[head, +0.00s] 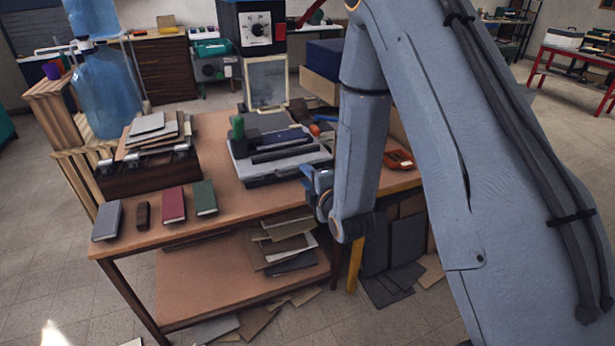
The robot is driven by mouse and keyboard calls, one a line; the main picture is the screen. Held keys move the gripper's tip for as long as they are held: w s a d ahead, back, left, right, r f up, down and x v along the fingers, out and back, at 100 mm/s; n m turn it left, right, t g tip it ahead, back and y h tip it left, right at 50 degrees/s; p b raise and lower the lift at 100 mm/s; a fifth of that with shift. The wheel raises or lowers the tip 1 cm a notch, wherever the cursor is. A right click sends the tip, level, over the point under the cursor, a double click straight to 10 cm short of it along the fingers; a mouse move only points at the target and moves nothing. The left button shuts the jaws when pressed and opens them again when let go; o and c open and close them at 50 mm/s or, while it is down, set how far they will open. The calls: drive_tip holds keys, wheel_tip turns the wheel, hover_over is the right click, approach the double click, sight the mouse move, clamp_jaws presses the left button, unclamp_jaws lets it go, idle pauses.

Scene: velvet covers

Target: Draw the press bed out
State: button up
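A press-like machine with a black head (254,28), a white dial panel and a pale front panel (266,81) stands at the back of the wooden table. In front of it a low grey bed-like unit (272,172) lies flat on the table, with dark bars and a green knob (238,134) on top. I cannot tell for sure which part is the press bed. My gripper (317,182) is small in view at the unit's front right corner, partly hidden by my wrist. I cannot tell whether it touches anything, and its fingers are not clear.
A red tray (398,159) sits at the right. Loose sheets fill part of the lower shelf. The front middle of the tabletop is clear.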

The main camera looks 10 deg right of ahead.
drive_tip(key=b+v, duration=0.1)
drive_tip(key=v, duration=0.7)
drive_tip(key=shift+b, duration=0.4)
drive_tip(key=s+d+f+m+g+h, duration=0.2)
drive_tip(key=s+d+m+g+h, duration=0.2)
drive_tip(key=s+d+m+g, duration=0.55)
drive_tip(key=s+r+m+g, duration=0.3)
drive_tip(key=s+m+g, duration=0.2)
drive_tip(key=s+m, duration=0.6)
drive_tip(key=shift+r, duration=0.4)
drive_tip(key=shift+s+d+m, duration=0.1)
drive_tip(key=shift+d+m, duration=0.05)
drive_tip(key=shift+m, duration=0.1)
